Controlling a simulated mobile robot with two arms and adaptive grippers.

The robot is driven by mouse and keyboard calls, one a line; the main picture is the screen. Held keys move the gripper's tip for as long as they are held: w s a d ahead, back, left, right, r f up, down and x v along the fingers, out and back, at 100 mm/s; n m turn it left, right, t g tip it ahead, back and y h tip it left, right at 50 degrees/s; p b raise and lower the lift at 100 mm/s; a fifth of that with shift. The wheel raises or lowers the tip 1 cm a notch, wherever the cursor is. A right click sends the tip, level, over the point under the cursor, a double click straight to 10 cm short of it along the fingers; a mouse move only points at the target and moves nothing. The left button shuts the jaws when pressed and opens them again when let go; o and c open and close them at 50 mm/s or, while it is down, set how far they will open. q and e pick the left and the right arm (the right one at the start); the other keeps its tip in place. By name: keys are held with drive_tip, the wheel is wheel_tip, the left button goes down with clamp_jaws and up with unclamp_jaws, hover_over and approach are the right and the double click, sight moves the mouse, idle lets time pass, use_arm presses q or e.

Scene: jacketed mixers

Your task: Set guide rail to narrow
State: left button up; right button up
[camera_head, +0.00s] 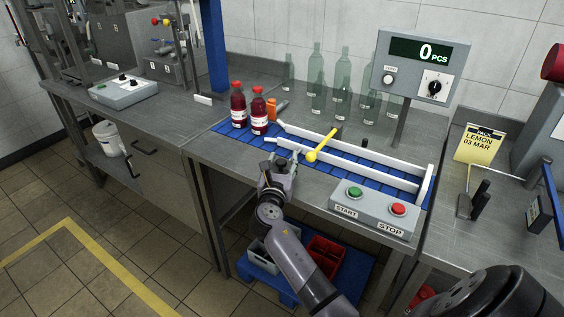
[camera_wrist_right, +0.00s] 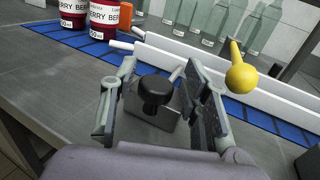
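The white guide rail (camera_head: 350,168) runs along the blue conveyor (camera_head: 225,129), with a second white rail (camera_head: 350,143) behind it. A lever with a yellow ball (camera_head: 311,156) stands over the rails; its ball also shows in the right wrist view (camera_wrist_right: 241,77). My right gripper (camera_head: 283,162) is at the conveyor's front edge, left of the yellow ball. In the right wrist view my right gripper's fingers (camera_wrist_right: 158,100) are spread, one on each side of a black knob (camera_wrist_right: 156,89) on a dark base, with gaps visible. My left gripper is not in view.
Two red bottles (camera_head: 248,110) stand at the conveyor's left end, beside an orange item (camera_head: 271,110). A START/STOP box (camera_head: 374,211) sits at the front right. A counter display reading 0 PCS (camera_head: 420,65) and clear bottles (camera_head: 342,95) stand behind.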

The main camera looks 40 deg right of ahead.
drive_tip(key=shift+a, duration=0.15)
drive_tip(key=shift+s+a, duration=0.35)
drive_tip(key=shift+a, duration=0.05)
drive_tip(key=v, duration=1.1)
